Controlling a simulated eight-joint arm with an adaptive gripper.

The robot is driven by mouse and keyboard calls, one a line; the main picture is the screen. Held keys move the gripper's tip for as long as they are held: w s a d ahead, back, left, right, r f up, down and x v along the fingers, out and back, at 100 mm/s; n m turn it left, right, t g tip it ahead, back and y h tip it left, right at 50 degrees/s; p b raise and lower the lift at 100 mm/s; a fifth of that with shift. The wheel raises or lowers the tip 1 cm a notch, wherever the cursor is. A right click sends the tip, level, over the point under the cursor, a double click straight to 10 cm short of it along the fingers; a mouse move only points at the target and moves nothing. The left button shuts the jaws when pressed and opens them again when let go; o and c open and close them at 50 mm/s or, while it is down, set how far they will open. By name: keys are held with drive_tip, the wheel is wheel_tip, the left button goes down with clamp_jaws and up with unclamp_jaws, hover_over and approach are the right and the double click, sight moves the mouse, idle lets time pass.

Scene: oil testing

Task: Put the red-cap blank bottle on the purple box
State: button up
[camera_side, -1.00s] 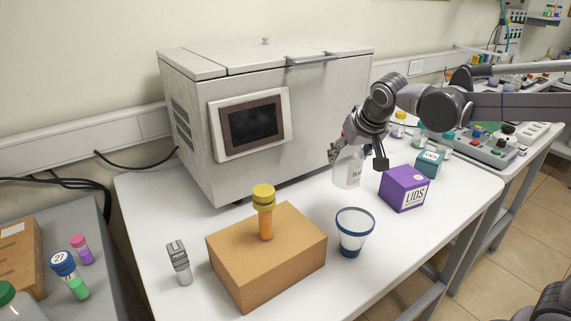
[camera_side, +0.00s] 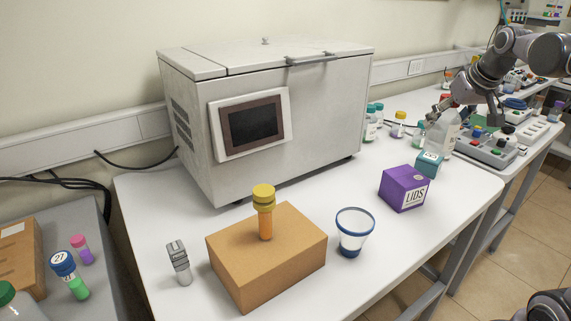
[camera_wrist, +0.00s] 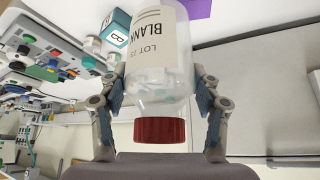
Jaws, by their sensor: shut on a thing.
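The blank bottle (camera_wrist: 158,60) is clear, with a white "BLANK" label and a red cap (camera_wrist: 160,131). My gripper (camera_wrist: 160,98) is shut on it, one finger on each side of its body near the cap. In the side view the bottle (camera_side: 443,136) is held upright by my gripper (camera_side: 450,113) at the far right end of the white table. The purple box (camera_side: 404,189) stands nearer the camera, to the lower left of the bottle, with its top bare. A corner of the purple box (camera_wrist: 198,8) shows at the top of the wrist view.
A teal box (camera_side: 429,163) stands just behind the purple box. A blue-rimmed cup (camera_side: 354,232) and a cardboard box (camera_side: 266,260) with a yellow-capped tube are in front. Small bottles (camera_side: 398,125) stand behind. A grey machine (camera_side: 270,125) fills the left back.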

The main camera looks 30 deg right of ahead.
drive_tip(key=s+d+r, duration=0.2)
drive_tip(key=s+d, duration=0.2)
drive_tip(key=s, duration=0.1)
drive_tip(key=shift+w+a+f, duration=1.1)
drive_tip(key=shift+w+f, duration=0.55)
drive_tip(key=shift+f, duration=0.1)
drive_tip(key=shift+w+a+f, duration=1.15)
drive_tip(key=shift+w+f, duration=0.45)
drive_tip(key=shift+f, duration=0.15)
drive_tip(key=shift+w+a+f, duration=1.1)
drive_tip(key=shift+w+f, duration=0.55)
drive_tip(key=shift+f, duration=0.1)
drive_tip(key=shift+f, duration=0.1)
drive_tip(key=o, duration=1.1)
drive_tip(key=v, duration=1.2)
drive_tip(key=shift+s+a, duration=0.1)
drive_tip(key=shift+a, duration=0.05)
